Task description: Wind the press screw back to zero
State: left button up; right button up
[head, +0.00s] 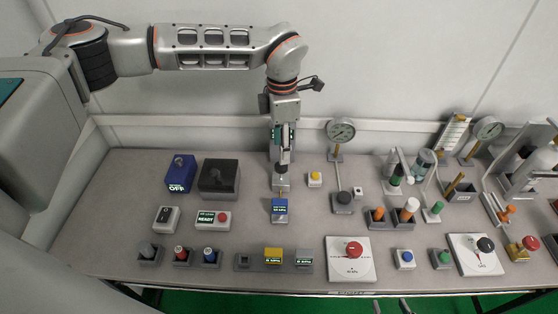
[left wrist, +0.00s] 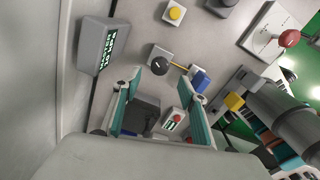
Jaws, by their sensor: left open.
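My left gripper (head: 284,134) reaches down from above at the middle of the bench. In the left wrist view my left gripper (left wrist: 162,110) has its two teal-padded fingers spread, with nothing held. Just beyond the tips is a dark round knob (left wrist: 160,65) on a light base, with a yellow rod sticking out toward a blue block. I take this knob to be the press screw; no label confirms it. The gripper and arm partly cover this spot in the head view. A blue readout (head: 280,210) stands in front; its digits are too small to read. My right gripper (head: 392,306) barely shows at the bottom edge.
A black box (head: 219,177) and a blue OFF box (head: 181,173) stand left of the gripper. A yellow button (head: 315,178) and a dial gauge (head: 341,131) stand to the right. A red knob on a white plate (head: 336,267) is in front. The wall is close behind.

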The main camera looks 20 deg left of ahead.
aim_at(281, 171)
pick_arm(q)
notch_tip(281, 171, down, 6)
jog(key=shift+f, duration=0.1)
dwell(0.4)
jog(key=c, duration=1.1)
